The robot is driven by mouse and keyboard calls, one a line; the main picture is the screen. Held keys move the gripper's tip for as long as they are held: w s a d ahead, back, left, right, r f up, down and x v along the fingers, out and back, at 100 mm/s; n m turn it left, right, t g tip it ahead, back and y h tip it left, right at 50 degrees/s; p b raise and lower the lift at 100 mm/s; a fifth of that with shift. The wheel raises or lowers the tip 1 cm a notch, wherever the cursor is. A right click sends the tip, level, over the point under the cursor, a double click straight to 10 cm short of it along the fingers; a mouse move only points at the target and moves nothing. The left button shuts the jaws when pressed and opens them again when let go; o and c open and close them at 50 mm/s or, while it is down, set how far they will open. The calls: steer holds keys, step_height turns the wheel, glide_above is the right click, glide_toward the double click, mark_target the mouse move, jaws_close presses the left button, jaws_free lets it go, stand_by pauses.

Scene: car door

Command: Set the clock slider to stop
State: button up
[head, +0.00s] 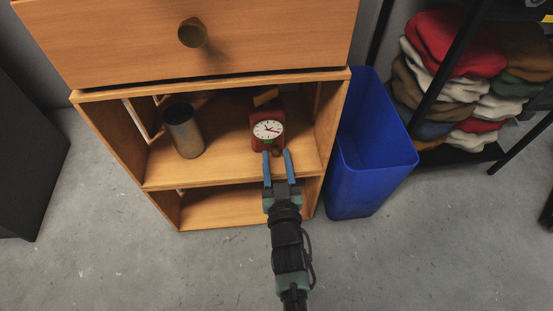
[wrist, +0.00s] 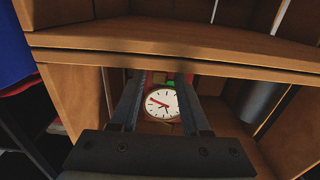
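A red clock (head: 267,129) with a round white face stands on the upper shelf of a wooden cabinet. Its face (wrist: 161,104) also shows in the wrist view between my fingers, with bits of green and red above it. A small brownish part shows at the clock's lower front in the head view; I cannot make out the slider or its setting. My gripper (head: 277,153) is open, its two blue fingers apart just in front of the clock's lower part. Nothing is visibly held. In the wrist view the gripper (wrist: 161,88) points at the clock face.
A dark metal cylinder (head: 183,130) stands left of the clock on the same shelf. A drawer front with a round knob (head: 192,33) overhangs above. A blue bin (head: 366,150) stands right of the cabinet, near a black rack of folded cloths (head: 455,45). The floor in front is clear.

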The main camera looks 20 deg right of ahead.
jaws_close()
stand_by(1.2)
